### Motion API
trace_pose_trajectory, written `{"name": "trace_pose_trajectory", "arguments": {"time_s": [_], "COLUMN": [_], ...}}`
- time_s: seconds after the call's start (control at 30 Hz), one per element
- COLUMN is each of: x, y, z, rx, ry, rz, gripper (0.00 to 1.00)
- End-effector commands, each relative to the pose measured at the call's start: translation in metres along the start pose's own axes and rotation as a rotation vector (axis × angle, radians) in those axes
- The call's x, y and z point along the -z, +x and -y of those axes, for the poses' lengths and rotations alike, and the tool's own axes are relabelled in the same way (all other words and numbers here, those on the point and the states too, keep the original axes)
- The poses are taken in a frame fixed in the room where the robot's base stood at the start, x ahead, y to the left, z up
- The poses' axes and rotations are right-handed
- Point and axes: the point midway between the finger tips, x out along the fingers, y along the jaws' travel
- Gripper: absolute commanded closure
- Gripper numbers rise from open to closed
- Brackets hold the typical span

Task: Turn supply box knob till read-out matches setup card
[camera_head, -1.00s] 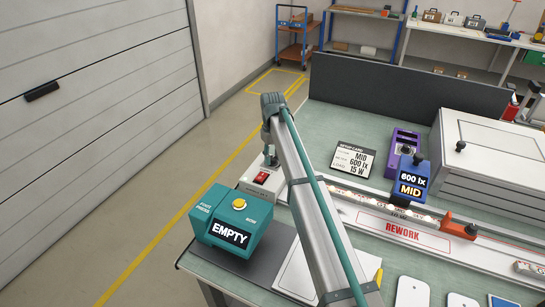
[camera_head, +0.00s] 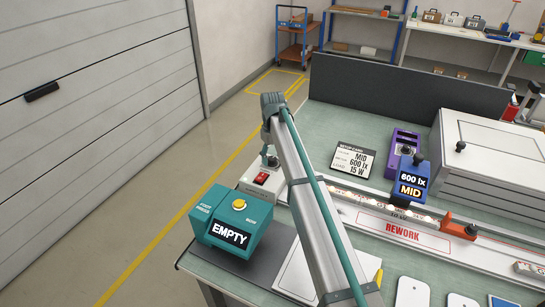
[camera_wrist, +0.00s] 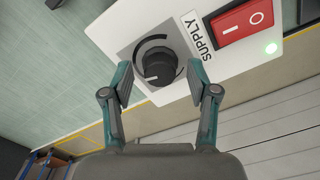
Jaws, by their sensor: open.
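The supply box (camera_head: 256,187) is pale, with a red switch (camera_head: 262,178), at the bench's left end. In the wrist view its black knob (camera_wrist: 158,66) sits on a grey panel beside the word SUPPLY. My gripper (camera_wrist: 160,84) is open, its fingers on either side of the knob with gaps showing; contact cannot be told. The blue meter read-out (camera_head: 411,185) shows 600 lx and MID. The setup card (camera_head: 353,160) reads MID, 600 lx, 15 W. A small label below the meter is too small to read surely.
A teal box (camera_head: 230,237) reading EMPTY, with a yellow button, stands in front of the supply box. A strip marked REWORK (camera_head: 402,232), an orange clamp (camera_head: 460,228) and a purple holder (camera_head: 404,147) lie to the right.

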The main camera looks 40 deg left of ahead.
Motion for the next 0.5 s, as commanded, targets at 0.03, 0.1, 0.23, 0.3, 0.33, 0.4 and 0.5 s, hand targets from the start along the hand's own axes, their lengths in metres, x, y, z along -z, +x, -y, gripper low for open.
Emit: {"name": "trace_pose_trajectory", "arguments": {"time_s": [0.03, 0.1, 0.23, 0.3, 0.33, 0.4, 0.5], "x": [0.0, 0.001, 0.001, 0.001, 0.001, 0.001, 0.001], "y": [-0.004, -0.01, -0.03, -0.044, -0.05, -0.063, -0.082], "z": [0.0, 0.0, 0.0, -0.001, 0.0, -0.001, 0.0], "rx": [0.0, -0.001, -0.001, -0.001, -0.001, -0.001, -0.001], "ry": [0.0, 0.0, 0.0, 0.0, 0.0, 0.0, 0.0], "rz": [-0.001, -0.002, -0.002, -0.003, -0.002, -0.002, -0.002], "gripper": [0.41, 0.41, 0.41, 0.41, 0.41, 0.41, 0.41]}}
